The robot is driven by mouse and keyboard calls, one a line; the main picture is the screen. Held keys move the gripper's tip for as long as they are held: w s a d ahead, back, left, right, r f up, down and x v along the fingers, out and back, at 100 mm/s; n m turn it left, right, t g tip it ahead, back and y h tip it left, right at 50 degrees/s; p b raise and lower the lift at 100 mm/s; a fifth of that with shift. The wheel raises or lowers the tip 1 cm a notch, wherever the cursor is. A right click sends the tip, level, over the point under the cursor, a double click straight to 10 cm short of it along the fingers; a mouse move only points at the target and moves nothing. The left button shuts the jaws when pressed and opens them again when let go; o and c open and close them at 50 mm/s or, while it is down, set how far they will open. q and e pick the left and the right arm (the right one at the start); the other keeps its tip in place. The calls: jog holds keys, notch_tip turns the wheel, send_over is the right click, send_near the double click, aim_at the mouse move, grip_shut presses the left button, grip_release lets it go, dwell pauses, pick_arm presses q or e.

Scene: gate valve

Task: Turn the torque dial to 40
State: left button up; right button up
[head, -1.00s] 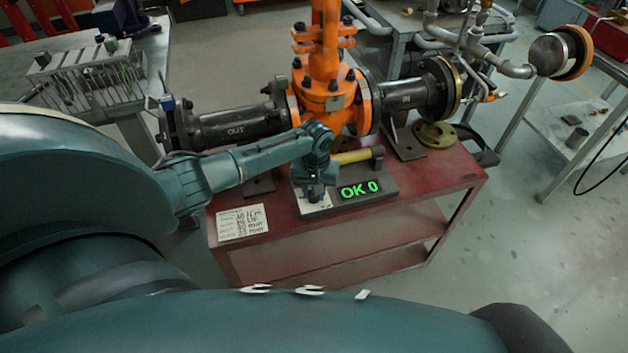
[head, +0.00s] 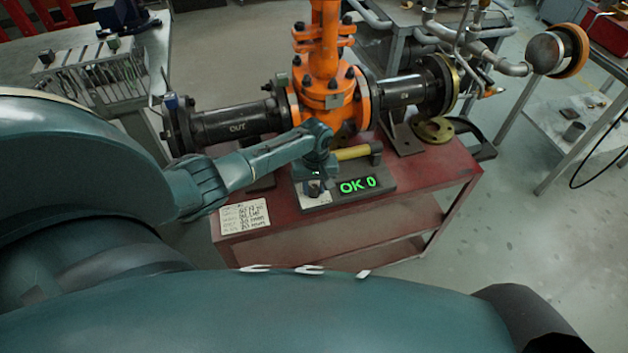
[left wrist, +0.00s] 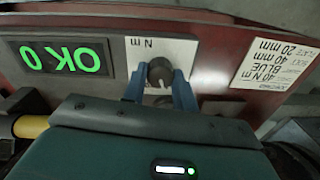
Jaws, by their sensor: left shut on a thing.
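The torque dial (left wrist: 160,71) is a dark round knob on a white plate (left wrist: 182,52) marked "N m" in the left wrist view. My left gripper (left wrist: 160,83) has its two blue fingers on either side of the knob and is shut on it. In the head view my left gripper (head: 317,186) points down at the dial's plate and mostly hides the knob. The green display (head: 357,185) beside it reads "OK 0". The dial's scale and pointer cannot be read. My right gripper is not in view.
A note card (head: 245,216) on the red cart (head: 340,225) lists 40 N m, BLUE, 40 mm and 20 mm. A yellow-handled tool (head: 352,153) lies behind the display. The orange valve (head: 325,95) with dark pipes stands at the back of the cart.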

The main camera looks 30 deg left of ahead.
pick_arm(q)
jog(key=o, duration=1)
jog(key=shift+c, duration=0.2)
jog(key=shift+r, duration=0.15)
notch_tip(320, 180, up, 13)
jog(key=p, duration=0.1)
jog(key=shift+p, duration=0.4)
jog(key=shift+w, duration=0.1)
